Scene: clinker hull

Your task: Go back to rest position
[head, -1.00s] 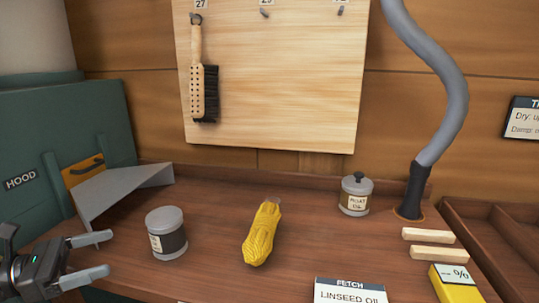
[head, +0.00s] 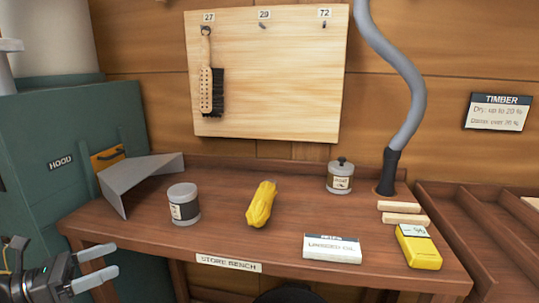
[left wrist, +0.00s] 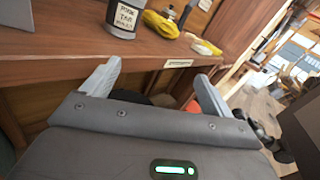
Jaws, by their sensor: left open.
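My left gripper (head: 95,266) is at the lower left of the head view, in front of the store bench and apart from it. In the left wrist view its two fingers (left wrist: 155,85) stand wide apart with nothing between them. The store bench (head: 150,238) holds a grey labelled tin (head: 184,204), a yellow bundle (head: 262,204), a lidded linseed or similar pot (head: 340,178), and a white card (head: 332,248) reading linseed oil. My right gripper does not show in either view.
A grey scoop-shaped hood piece (head: 140,180) stands at the bench's left, by the green hood (head: 50,150). A yellow meter (head: 418,247) and two wooden strips (head: 403,213) lie at the right. A brush (head: 211,85) hangs on the board. A grey hose (head: 412,100) rises behind.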

